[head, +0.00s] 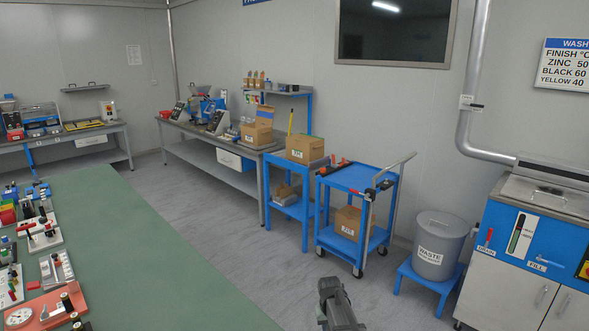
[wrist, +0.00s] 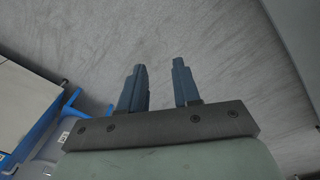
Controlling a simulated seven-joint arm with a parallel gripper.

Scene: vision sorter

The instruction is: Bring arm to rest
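My gripper shows in the wrist view (wrist: 160,82), its two dark fingers apart with only grey floor between and beyond them. It is open and empty. In the head view a dark grey part of my arm (head: 337,303) shows at the bottom, right of the green table; the fingers cannot be made out there.
A green table (head: 150,245) with several small parts fills the left. A blue cart (head: 345,178), a grey waste bin (head: 438,245) on a blue stand and a wash station (head: 530,240) stand at the right. Grey floor (head: 250,245) between is free.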

